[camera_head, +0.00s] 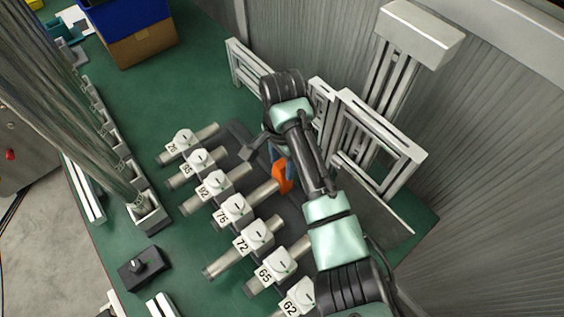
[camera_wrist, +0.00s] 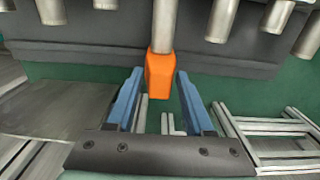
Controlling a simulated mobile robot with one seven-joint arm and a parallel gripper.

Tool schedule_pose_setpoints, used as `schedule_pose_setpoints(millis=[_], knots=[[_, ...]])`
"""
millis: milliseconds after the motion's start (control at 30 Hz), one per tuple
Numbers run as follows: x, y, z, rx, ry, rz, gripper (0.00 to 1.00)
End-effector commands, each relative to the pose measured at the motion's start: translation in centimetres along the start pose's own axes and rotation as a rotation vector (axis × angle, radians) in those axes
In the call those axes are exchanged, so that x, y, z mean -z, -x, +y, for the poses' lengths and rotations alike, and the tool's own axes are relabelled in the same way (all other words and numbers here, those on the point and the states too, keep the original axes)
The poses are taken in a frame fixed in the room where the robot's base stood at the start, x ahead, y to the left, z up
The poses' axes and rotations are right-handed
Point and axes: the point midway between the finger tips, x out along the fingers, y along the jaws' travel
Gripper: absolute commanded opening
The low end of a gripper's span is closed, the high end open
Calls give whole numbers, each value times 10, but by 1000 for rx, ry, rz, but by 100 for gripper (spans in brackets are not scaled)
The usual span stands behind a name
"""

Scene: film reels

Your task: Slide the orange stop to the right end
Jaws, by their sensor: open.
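The orange stop (camera_head: 282,177) is a small block at the right end of a metal rod, seemingly the one with the white block numbered 76 (camera_head: 236,209). In the wrist view the orange stop (camera_wrist: 159,76) sits at the near end of a grey rod (camera_wrist: 162,28). My gripper (camera_wrist: 158,88) is open, with one blue finger on each side of the stop. Gaps show between the fingers and the stop, so I see no grip. In the head view my gripper (camera_head: 280,153) is at the stop, partly hidden by my own arm.
Several parallel rods with numbered white blocks, such as 92 (camera_head: 212,184) and 72 (camera_head: 255,236), lie close on both sides. A dark rail (camera_wrist: 100,58) runs across them. Metal frames (camera_head: 375,150) stand at the right. Green tabletop (camera_head: 210,85) is clear toward the back.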

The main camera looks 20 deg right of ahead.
Motion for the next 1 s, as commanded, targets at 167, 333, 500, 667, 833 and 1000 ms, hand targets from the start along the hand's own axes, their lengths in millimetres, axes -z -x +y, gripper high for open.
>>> schedule_pose_setpoints(millis=[167,333,500,667,833,1000], knots=[[0,-4,0,0,0,0,52],[0,-4,0,0,0,0,51],[0,-4,0,0,0,0,20],[0,-3,0,0,0,0,0],[0,-3,0,0,0,0,0],[0,-3,0,0,0,0,0]])
